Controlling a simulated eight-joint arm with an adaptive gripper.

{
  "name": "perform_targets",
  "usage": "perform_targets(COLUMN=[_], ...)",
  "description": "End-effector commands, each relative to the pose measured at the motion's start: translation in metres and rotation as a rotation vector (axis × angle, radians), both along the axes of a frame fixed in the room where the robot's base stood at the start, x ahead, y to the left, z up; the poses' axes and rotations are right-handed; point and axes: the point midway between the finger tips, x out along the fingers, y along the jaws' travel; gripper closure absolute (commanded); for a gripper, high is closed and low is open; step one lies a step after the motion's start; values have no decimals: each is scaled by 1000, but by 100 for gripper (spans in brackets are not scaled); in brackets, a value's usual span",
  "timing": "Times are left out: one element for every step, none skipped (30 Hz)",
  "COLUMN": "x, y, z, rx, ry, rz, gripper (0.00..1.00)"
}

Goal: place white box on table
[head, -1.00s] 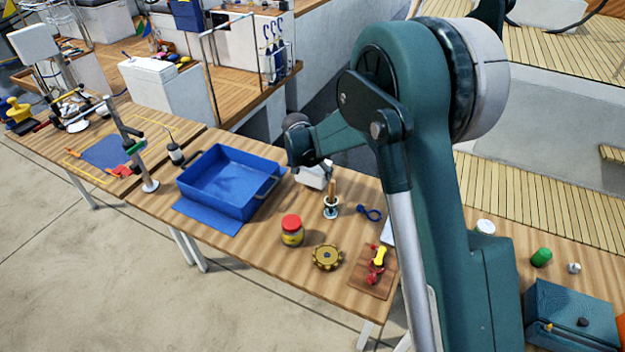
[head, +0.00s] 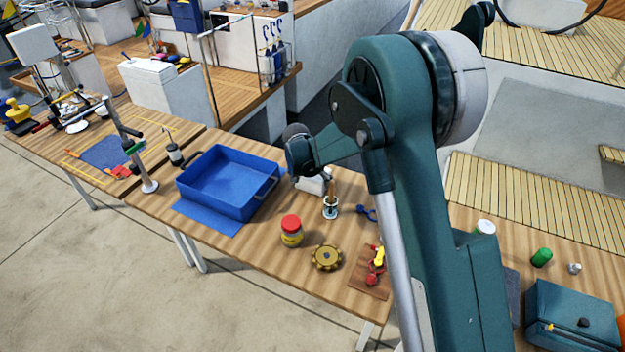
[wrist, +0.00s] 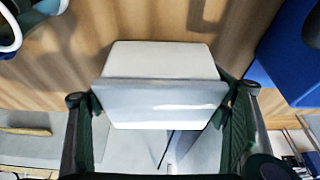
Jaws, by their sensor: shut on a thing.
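The white box (wrist: 160,60) sits between the two dark green fingers of my gripper (wrist: 162,98) in the wrist view, one finger against each side. My gripper is shut on it. In the head view the white box (head: 312,184) shows only in part, below my wrist, near the back edge of the wooden table (head: 255,250). It is just right of the blue tray and behind the small holder. My arm hides much of the gripper there. I cannot tell whether the box's underside touches the table.
The blue tray (head: 188,187) stands close to the left of the box. A white holder with brushes (head: 331,207) stands close in front. A red-lidded jar (head: 291,231), a brass gear-like disc (head: 327,257) and a wooden board (head: 370,281) lie nearer. Bare wood lies between them.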

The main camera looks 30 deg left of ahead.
Motion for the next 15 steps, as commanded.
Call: perform_targets(x=[0, 0, 0, 0, 0, 0, 0, 0, 0, 0, 0, 0, 0, 0, 0], y=[0, 0, 0, 0, 0, 0, 0, 0, 0, 0, 0, 0, 0, 0, 0], z=[-2, -2, -3, -3, -3, -3, -3, -3, -3, -3, -3, -3, -3, -3, -3], rx=[0, 0, 0, 0, 0, 0, 0, 0, 0, 0, 0, 0, 0, 0, 0], ry=[0, 0, 0, 0, 0, 0, 0, 0, 0, 0, 0, 0, 0, 0, 0], rz=[0, 0, 0, 0, 0, 0, 0, 0, 0, 0, 0, 0, 0, 0, 0], gripper=[42, 42, 42, 24, 20, 15, 11, 11, 11, 11, 11, 11, 11, 11, 11])
